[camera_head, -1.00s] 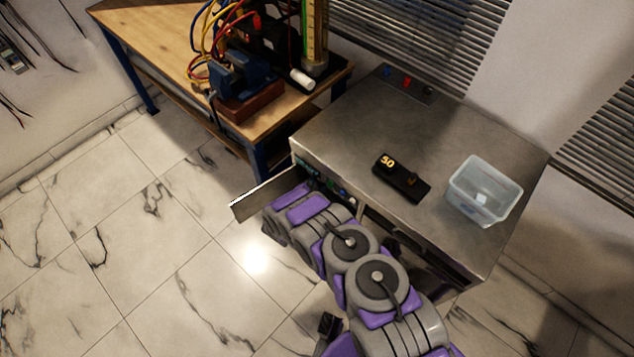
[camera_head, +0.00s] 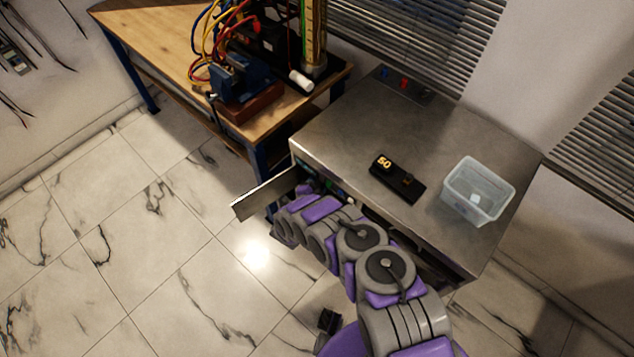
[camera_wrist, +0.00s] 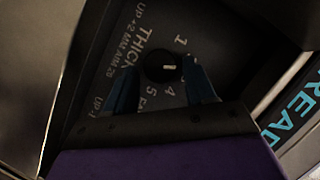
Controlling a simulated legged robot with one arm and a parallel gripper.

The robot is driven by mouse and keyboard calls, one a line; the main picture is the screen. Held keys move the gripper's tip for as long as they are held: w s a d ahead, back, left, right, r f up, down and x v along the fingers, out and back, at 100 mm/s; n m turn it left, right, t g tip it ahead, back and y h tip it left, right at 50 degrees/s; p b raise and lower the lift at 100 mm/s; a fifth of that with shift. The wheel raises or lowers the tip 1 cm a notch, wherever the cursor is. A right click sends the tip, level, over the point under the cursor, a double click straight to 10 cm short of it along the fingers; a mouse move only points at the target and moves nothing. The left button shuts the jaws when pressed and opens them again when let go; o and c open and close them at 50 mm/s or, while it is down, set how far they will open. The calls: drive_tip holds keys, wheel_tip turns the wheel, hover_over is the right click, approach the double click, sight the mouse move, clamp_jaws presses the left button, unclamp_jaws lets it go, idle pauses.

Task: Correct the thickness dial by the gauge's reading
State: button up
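The thickness dial is a round black knob (camera_wrist: 161,66) with a short pale mark, on a dark panel (camera_wrist: 205,30) in the wrist view. White lettering reading "THICK" and the numerals 1, 4 and 5 show around it; other print is partly hidden. My gripper (camera_wrist: 160,66) has its two blue fingers apart, one on each side of the knob; contact is not clear. In the head view, my gripper is hidden at the cabinet front. A black device (camera_head: 398,180) with a lit "50", which may be the gauge, lies on the metal cabinet top (camera_head: 345,130).
An open metal door (camera_head: 265,194) juts left from the cabinet. A clear plastic bin (camera_head: 478,190) stands right of the black device. A wooden bench (camera_head: 150,45) with a blue vise (camera_head: 238,78) and cables stands behind left. Cyan lettering (camera_wrist: 295,110) shows at right in the wrist view.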

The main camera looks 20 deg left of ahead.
drive_tip(key=shift+o, duration=0.5)
drive_tip(key=shift+s+a, duration=0.1)
drive_tip(key=shift+a, duration=0.1)
drive_tip(key=shift+s+a, duration=0.1)
drive_tip(key=shift+s, duration=0.2)
drive_tip(key=p+v, duration=0.4)
drive_tip(key=v, duration=1.2)
drive_tip(key=shift+s, duration=0.35)
drive_tip(key=shift+r, duration=0.1)
